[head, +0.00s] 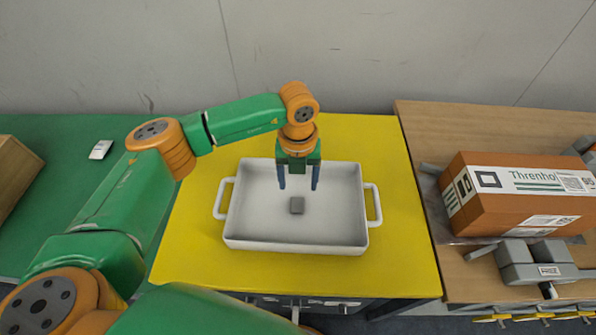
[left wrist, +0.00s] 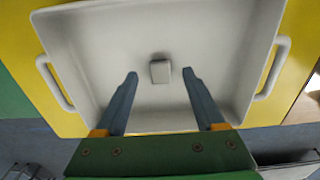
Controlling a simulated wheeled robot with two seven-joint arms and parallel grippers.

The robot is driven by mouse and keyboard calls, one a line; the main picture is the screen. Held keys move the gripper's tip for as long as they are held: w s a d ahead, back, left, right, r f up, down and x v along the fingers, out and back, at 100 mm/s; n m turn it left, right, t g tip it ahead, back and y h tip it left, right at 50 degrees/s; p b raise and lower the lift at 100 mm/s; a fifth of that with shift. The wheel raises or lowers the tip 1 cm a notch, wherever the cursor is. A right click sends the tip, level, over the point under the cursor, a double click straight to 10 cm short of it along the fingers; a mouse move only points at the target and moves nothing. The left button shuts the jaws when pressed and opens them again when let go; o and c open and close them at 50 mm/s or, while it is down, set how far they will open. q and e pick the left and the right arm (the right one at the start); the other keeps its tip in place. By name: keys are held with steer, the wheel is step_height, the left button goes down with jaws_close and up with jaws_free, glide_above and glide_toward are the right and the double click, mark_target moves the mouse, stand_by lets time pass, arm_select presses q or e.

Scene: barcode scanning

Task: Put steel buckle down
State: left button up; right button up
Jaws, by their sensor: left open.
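The steel buckle (head: 297,205) is a small grey block lying on the floor of a white tray (head: 296,246) with two side handles. My left gripper (head: 298,187) is open above the tray, with its two blue-grey fingers apart and nothing between them. In the left wrist view the buckle (left wrist: 160,72) lies beyond the open fingertips (left wrist: 160,75), roughly centred between them and apart from both. The tray (left wrist: 150,12) fills most of that view. My right gripper is not in view.
The tray stands on a yellow table (head: 200,262). On the right, a wooden table (head: 440,130) holds a labelled brown box (head: 500,208) and a grey device (head: 540,262). On the left, a green surface (head: 60,160) holds a small white item (head: 101,150) and a wooden box (head: 12,175).

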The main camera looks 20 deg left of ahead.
mark_target(298, 197)
arm_select(q)
step_height(298, 197, up, 7)
steer(key=b, duration=0.1)
stand_by(0.3)
